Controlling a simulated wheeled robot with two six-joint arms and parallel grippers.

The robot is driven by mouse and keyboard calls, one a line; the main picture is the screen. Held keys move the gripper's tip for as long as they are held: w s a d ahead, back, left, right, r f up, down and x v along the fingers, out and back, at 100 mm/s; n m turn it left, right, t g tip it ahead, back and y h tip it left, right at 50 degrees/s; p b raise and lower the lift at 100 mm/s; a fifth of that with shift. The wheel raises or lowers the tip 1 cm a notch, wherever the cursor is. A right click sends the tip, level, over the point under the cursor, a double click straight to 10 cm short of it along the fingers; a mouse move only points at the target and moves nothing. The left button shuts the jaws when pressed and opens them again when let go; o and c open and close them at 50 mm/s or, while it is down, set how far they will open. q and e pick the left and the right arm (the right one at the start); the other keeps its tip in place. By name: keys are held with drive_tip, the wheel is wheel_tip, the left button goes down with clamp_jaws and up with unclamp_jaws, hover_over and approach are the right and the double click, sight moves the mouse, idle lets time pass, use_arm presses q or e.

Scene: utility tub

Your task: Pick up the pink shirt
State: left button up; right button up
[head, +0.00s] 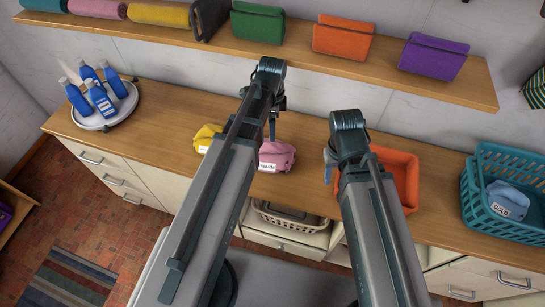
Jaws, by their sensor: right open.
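The pink shirt (279,158) is a folded bundle with a white label on its front. It lies on the wooden counter, in the middle of the head view. My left gripper (272,128) points down just behind and above the shirt, partly hidden by my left arm; its opening cannot be made out. My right gripper (329,165) is open, to the right of the shirt and beside the orange bin, partly hidden by my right arm. I see nothing in it.
A yellow bundle (206,137) lies left of the shirt. An orange bin (409,186) and a teal basket (475,192) holding a blue bundle (507,200) stand to the right. Blue bottles (78,98) stand on a round tray (122,116) at left. A shelf (300,57) runs above.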

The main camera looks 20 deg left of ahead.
sight(273, 144)
use_arm(q)
wheel_tip(273, 144, down, 7)
drive_tip(key=b, duration=0.5)
drive_tip(key=shift+r+b, duration=0.1)
drive_tip(key=shift+b, duration=0.25)
drive_tip(key=shift+r, duration=0.1)
use_arm(e)
wheel_tip(273, 144, down, 7)
drive_tip(key=shift+r, duration=0.2)
use_arm(q)
drive_tip(key=f+b, duration=0.5)
drive_tip(key=shift+w+f, duration=0.2)
drive_tip(key=shift+w, duration=0.15)
use_arm(e)
wheel_tip(273, 144, down, 5)
drive_tip(key=shift+f, duration=0.15)
use_arm(q)
drive_tip(key=shift+r, duration=0.1)
clamp_jaws()
